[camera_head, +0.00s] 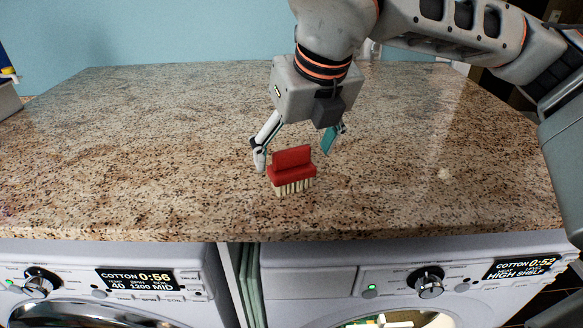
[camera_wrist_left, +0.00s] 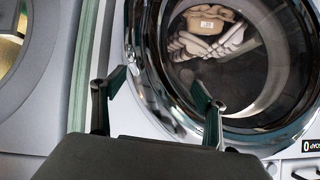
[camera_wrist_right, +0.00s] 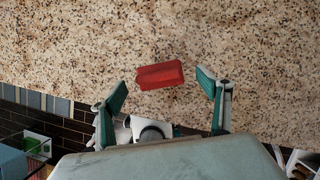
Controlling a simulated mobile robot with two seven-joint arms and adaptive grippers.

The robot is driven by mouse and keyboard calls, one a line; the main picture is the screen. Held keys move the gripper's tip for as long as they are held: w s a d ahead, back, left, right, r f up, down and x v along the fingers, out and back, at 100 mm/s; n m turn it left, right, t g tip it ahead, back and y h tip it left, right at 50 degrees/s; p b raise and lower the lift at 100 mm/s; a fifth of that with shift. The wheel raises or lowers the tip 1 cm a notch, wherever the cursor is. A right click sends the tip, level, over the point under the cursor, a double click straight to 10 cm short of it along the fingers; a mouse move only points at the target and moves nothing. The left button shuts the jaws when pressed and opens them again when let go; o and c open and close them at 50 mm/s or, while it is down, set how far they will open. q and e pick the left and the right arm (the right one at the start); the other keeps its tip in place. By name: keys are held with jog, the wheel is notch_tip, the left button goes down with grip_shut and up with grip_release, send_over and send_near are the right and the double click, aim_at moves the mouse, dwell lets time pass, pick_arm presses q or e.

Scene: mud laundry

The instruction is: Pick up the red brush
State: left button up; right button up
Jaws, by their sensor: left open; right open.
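The red brush (camera_head: 291,168) stands on the granite counter near its front edge, red handle up and pale bristles down. My right gripper (camera_head: 298,152) is open above and just behind the brush in the head view, with one finger to each side of it. In the right wrist view the red brush (camera_wrist_right: 160,75) lies ahead of and between the open fingertips of the right gripper (camera_wrist_right: 162,88), apart from both. My left gripper (camera_wrist_left: 160,85) is open and empty in front of a washing machine door; it is not in the head view.
The granite counter (camera_head: 150,130) is clear around the brush. Two front-loading machines stand below its front edge, a left one (camera_head: 75,270) and a right one (camera_head: 340,280). A partly cut-off container (camera_head: 8,98) sits at the far left.

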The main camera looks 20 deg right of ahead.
jog(key=shift+x, duration=1.6)
jog(key=shift+a, duration=0.1)
jog(key=shift+c, duration=0.2)
jog(key=c, duration=1.1)
jog(key=shift+c, duration=0.2)
jog(key=shift+r, duration=0.1)
notch_tip(320, 180, up, 20)
